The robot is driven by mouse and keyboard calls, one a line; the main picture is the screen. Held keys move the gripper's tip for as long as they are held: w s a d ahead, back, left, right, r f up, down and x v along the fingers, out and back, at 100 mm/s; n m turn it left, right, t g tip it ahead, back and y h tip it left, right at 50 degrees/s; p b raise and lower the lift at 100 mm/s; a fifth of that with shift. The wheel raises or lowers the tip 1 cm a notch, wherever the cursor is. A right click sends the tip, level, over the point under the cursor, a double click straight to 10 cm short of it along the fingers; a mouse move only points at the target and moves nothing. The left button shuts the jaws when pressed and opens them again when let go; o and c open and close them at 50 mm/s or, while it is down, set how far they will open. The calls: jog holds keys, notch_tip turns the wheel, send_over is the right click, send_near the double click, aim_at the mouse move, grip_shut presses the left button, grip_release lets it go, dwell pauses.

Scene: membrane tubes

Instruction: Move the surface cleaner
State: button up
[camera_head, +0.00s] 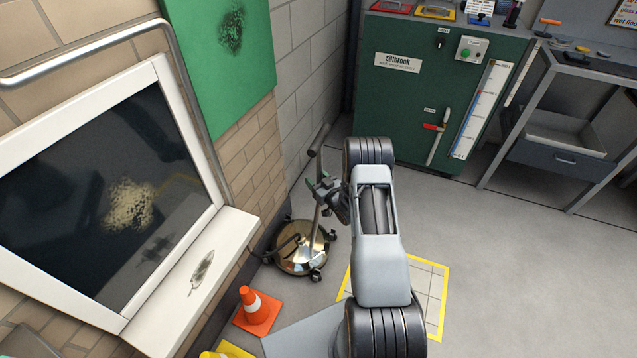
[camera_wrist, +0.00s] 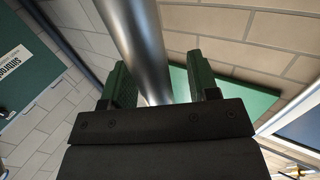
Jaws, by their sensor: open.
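The surface cleaner (camera_head: 299,248) stands on the floor by the brick wall, left of my arm. It has a round shiny metal disc on dark casters and an upright pole with a dark handle (camera_head: 318,140) at the top. My gripper (camera_head: 322,187) is at the upper part of the pole. In the wrist view, the grey metal pole (camera_wrist: 142,45) runs between the two green fingers of my gripper (camera_wrist: 161,84). The fingers are open, with a gap beside the pole. My gripper's palm hides part of the pole there.
An orange cone (camera_head: 257,311) stands in front of the cleaner. A yellow-bordered floor square (camera_head: 430,290) lies right of it, partly behind my arm. A window with a white sill (camera_head: 190,275) is at left. A green cabinet (camera_head: 400,90) and a metal bench (camera_head: 560,130) stand behind. The right floor is clear.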

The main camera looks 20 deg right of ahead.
jog(key=shift+c, duration=0.3)
grip_shut()
dwell(1.1)
